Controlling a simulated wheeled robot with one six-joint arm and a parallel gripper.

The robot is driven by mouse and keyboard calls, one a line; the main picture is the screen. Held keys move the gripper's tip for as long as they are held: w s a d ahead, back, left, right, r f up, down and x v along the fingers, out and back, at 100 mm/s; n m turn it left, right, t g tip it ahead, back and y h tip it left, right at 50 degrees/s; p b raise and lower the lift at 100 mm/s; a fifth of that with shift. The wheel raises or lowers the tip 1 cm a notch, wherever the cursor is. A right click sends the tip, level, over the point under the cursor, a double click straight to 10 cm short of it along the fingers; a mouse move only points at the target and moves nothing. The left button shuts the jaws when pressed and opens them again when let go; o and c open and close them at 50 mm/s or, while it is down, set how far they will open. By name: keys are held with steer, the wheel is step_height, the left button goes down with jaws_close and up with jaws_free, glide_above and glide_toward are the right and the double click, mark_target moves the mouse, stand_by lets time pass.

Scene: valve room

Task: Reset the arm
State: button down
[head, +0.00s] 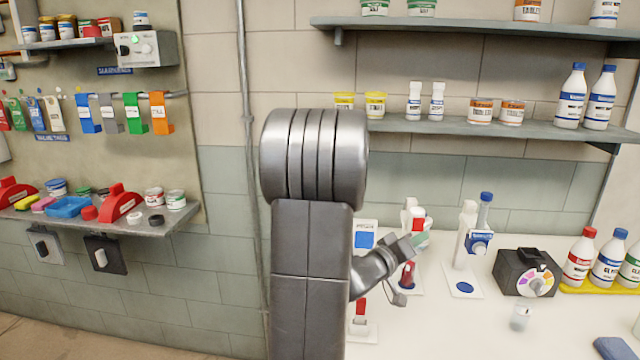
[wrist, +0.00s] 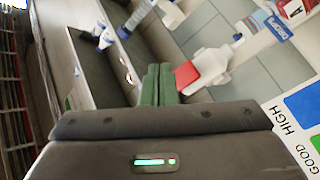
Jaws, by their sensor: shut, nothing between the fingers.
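My arm stands large in the middle of the head view and hides part of the shelves and the white bench behind it. It bends down to the right, and my gripper (head: 420,239) is low over the bench, close to a white stand with a red part (head: 418,223). In the wrist view the green fingers of my gripper (wrist: 158,84) are together with nothing between them. A white piece with a red end (wrist: 188,74) shows just right of the fingertips; I cannot tell whether they touch.
On the bench (head: 420,325) stand a white and blue stand (head: 466,235), a black box with a coloured dial (head: 526,272), a small cup (head: 520,317) and several bottles (head: 608,256). A laden shelf (head: 450,127) is on the wall above. The front of the bench is mostly clear.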

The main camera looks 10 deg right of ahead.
steer(key=s+a, duration=0.1)
steer(key=s, duration=0.5)
steer(key=shift+a+b, duration=0.2)
steer(key=shift+b, duration=0.15)
